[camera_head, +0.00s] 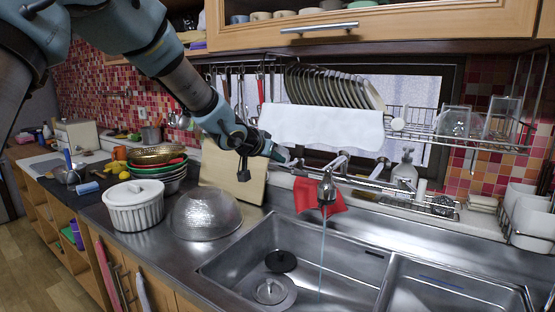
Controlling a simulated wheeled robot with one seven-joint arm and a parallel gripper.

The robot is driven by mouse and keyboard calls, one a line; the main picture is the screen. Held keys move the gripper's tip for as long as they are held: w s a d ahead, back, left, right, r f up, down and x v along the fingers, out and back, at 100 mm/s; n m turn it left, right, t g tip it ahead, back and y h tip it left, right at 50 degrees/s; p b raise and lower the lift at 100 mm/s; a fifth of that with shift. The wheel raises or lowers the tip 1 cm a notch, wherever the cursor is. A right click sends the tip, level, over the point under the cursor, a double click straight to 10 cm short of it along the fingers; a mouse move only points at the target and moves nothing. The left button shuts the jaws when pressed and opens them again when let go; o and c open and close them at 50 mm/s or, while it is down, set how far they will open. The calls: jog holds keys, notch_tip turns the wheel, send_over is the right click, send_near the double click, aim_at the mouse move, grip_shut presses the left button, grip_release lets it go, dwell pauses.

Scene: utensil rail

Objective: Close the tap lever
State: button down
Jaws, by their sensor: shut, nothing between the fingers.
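The metal tap (326,192) stands at the back of the sink, its spout pointing down. A thin stream of water (322,250) runs from it into the left basin. The tap lever (338,163) sticks up at the top of the tap, tilted to the right. My gripper (281,155) comes in from the upper left and is shut and empty. Its tip is left of the lever, with a gap between them in the picture. I cannot tell how far apart they are in depth.
A red cloth (308,196) hangs behind the tap. A white cloth (322,127) and a plate rack are above. A cutting board (232,178) leans below my arm, beside a metal colander (204,213). A soap bottle (405,172) stands right. The left basin (350,262) is mostly empty.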

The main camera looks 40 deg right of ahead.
jog(key=shift+f, duration=0.1)
jog(key=f+h+b, duration=0.1)
jog(key=f+b, duration=0.1)
jog(key=b, duration=0.4)
jog(key=shift+a+f, duration=0.15)
jog(key=shift+a, duration=0.05)
notch_tip(320, 180, up, 6)
jog(key=p, duration=0.5)
jog(key=v, duration=0.8)
jog(key=shift+s+a+f, duration=0.2)
jog(key=shift+a, duration=0.3)
